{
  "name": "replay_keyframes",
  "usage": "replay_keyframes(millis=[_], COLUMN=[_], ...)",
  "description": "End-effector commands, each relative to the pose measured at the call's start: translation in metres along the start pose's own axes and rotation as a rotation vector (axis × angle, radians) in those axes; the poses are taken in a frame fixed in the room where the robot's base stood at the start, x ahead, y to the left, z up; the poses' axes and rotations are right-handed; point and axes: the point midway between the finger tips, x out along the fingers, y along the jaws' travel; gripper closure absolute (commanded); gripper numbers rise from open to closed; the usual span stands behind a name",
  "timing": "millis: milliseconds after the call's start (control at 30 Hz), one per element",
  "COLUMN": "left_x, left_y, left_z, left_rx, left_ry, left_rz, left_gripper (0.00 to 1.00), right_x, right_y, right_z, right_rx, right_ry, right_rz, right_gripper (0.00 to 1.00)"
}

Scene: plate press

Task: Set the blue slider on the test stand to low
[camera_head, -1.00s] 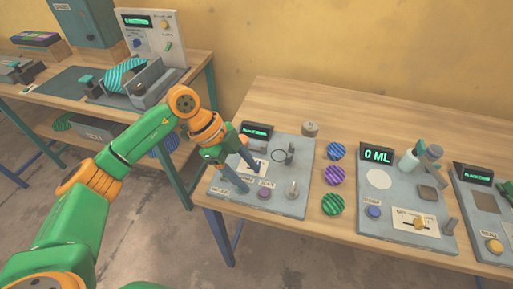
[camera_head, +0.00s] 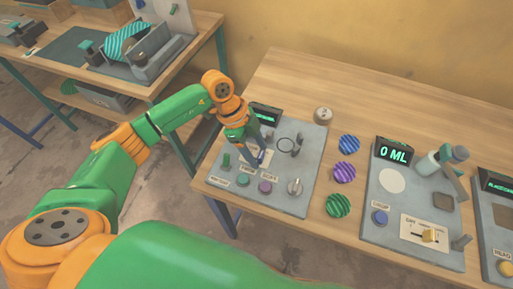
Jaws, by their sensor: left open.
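The test stand (camera_head: 315,150) seems to be the grey panel on the near wooden table, with a small display (camera_head: 266,115) at its back. My left gripper (camera_head: 256,159) is open and low over the left-middle part of this panel. A small blue part (camera_head: 265,156) shows at its fingertips; it may be the blue slider, mostly hidden by the fingers. I cannot tell whether the fingers touch it. The slider's low and high marks are not readable. My right gripper is not in view.
The panel also carries a green post (camera_head: 226,161), a green button (camera_head: 242,180), a purple button (camera_head: 265,187) and a grey knob (camera_head: 295,187). Striped discs (camera_head: 344,172) lie right of it. A second panel (camera_head: 380,245) with a yellow slider (camera_head: 428,235) stands further right.

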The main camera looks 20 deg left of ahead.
Motion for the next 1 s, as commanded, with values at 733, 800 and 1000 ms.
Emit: replay_keyframes(millis=[733, 800, 1000], left_x=[-0.0004, -0.0004, -0.0004], left_y=[0.0000, 0.0000, 0.0000], left_z=[0.0000, 0.0000, 0.0000], left_rx=[0.000, 0.000, 0.000], left_ry=[0.000, 0.000, 0.000], left_rz=[0.000, 0.000, 0.000], left_gripper=[1.00, 1.00, 1.00], right_x=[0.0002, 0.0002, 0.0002], right_y=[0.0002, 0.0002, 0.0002], right_z=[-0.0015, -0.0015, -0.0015], right_rx=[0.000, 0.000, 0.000], right_ry=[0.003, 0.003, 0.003], right_rz=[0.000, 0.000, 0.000], right_gripper=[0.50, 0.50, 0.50])
